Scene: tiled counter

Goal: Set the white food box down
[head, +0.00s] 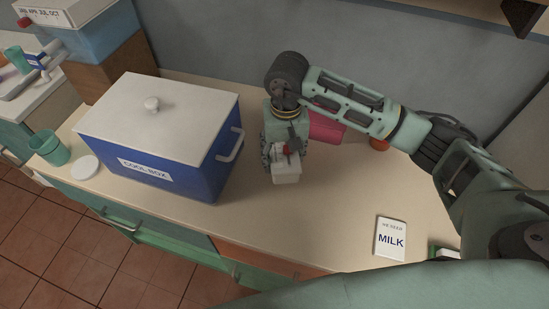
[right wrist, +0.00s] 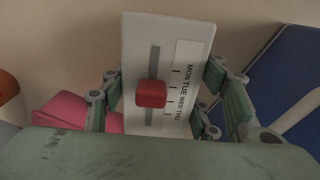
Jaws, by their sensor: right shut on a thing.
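The white food box (head: 286,171) has a red slider and a label with day names on its face, as the right wrist view shows (right wrist: 138,50). My right gripper (head: 284,152) is shut on it, with fingers on both sides of the box. The box is over the counter (head: 240,225), to the right of the blue cool box. I cannot tell whether its underside touches the counter. My left gripper is not in view.
The blue cool box (head: 180,171) with a white lid stands close on the left. A pink object (head: 326,126) lies behind my right gripper. A milk card (head: 391,239) lies at the front right. The counter between is clear. A green cup (head: 50,148) stands far left.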

